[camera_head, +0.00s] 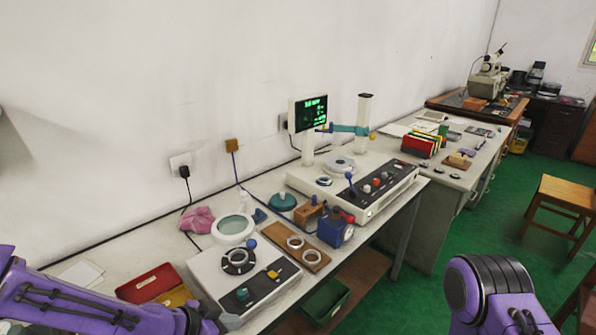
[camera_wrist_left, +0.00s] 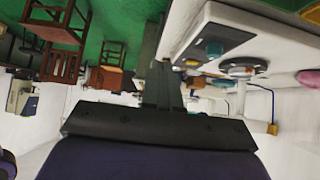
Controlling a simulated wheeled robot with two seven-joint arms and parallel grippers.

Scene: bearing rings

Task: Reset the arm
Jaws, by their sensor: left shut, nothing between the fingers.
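My left arm comes in from the lower left in the head view, low in front of the table's front machine. Its gripper is only partly visible at the bottom edge there. In the left wrist view the left gripper (camera_wrist_left: 163,82) is shut and empty, its dark fingers together. Part of my right arm (camera_head: 490,292) shows at the lower right of the head view; its gripper is out of the frame. Two bearing rings (camera_head: 295,241) lie on a brown wooden board (camera_head: 304,254). A dark ring part (camera_head: 238,261) sits on the white front machine (camera_head: 207,270).
A larger white instrument (camera_head: 378,193) with a lit screen (camera_head: 308,113) stands farther back. A red box (camera_head: 146,282) lies left of the front machine. A blue block (camera_head: 334,231) stands by the board. Green floor and a wooden stool (camera_head: 566,193) are at the right.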

